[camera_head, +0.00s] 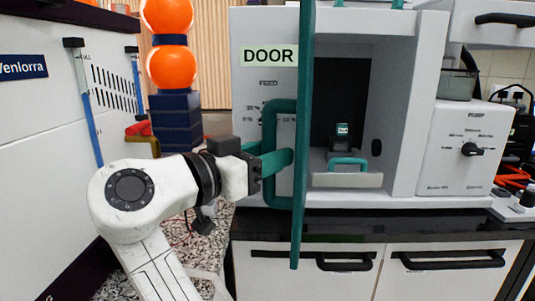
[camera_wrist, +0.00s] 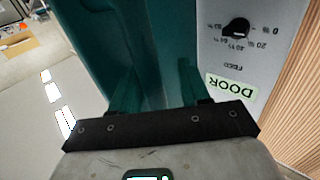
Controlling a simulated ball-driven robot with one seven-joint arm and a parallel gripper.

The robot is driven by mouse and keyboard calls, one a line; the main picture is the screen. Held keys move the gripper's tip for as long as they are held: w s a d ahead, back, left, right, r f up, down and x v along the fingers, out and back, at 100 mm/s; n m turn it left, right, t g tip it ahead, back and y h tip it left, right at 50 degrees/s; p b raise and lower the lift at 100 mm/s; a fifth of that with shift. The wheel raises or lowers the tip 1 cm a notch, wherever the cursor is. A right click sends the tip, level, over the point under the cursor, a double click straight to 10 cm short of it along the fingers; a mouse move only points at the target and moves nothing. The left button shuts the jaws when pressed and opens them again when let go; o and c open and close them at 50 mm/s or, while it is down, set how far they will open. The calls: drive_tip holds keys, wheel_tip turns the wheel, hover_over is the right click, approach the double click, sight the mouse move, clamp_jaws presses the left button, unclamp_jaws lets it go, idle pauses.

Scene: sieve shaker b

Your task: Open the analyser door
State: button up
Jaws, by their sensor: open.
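The analyser door (camera_head: 303,130) is a teal panel seen nearly edge-on in the head view. It stands swung out from the white analyser (camera_head: 415,110), whose chamber is in plain view. A teal loop handle (camera_head: 268,115) sticks out from the door's left side. My gripper (camera_head: 277,159) is open, with its teal fingers at the handle and pointing at the door. I cannot tell whether they touch it. In the wrist view the two fingers of my gripper (camera_wrist: 157,82) are apart, with the teal door (camera_wrist: 95,40) filling the space ahead.
Inside the chamber is a tray (camera_head: 347,181) with a small dark device (camera_head: 341,140). A white box with a knob (camera_head: 468,149) stands at right. Orange spheres (camera_head: 172,65) on a dark stack are behind my arm. Drawers with black handles (camera_head: 345,262) are below the dark counter.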

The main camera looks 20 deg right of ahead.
drive_tip(key=shift+a, duration=0.1)
drive_tip(key=v, duration=1)
drive_tip(key=shift+s+a, duration=0.15)
drive_tip(key=shift+a, duration=0.15)
